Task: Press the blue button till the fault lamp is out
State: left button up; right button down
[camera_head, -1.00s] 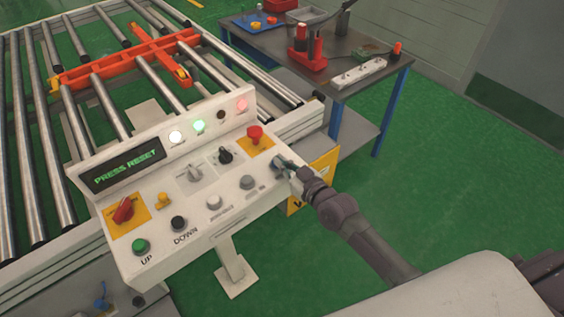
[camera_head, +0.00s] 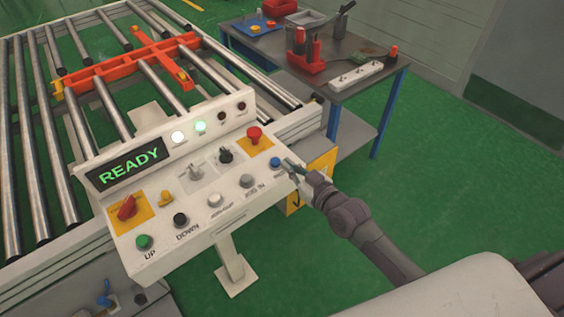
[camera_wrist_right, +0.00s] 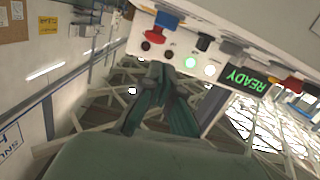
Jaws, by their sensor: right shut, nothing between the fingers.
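The blue button (camera_head: 275,162) sits at the right end of the white control panel (camera_head: 200,222), and it also shows in the right wrist view (camera_wrist_right: 167,20). My right gripper (camera_head: 288,163) is shut and empty just right of the blue button, with a small gap between them. In the right wrist view the shut fingers (camera_wrist_right: 160,75) point toward the panel. The rightmost lamp (camera_head: 241,107) on the panel is dark. The display (camera_head: 128,165) reads READY in green. The left gripper is not in view.
A red mushroom button (camera_head: 254,134) stands above the blue one. White and green lamps (camera_head: 200,127) are lit. Behind are a roller conveyor with an orange frame (camera_head: 130,67) and a dark table (camera_head: 330,75) with tools. Green floor (camera_head: 440,200) is clear at the right.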

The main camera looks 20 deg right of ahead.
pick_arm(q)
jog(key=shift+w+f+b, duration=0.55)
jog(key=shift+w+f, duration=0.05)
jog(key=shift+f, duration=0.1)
pick_arm(e)
jog(key=v, duration=0.5)
jog(key=shift+s+d, duration=0.25)
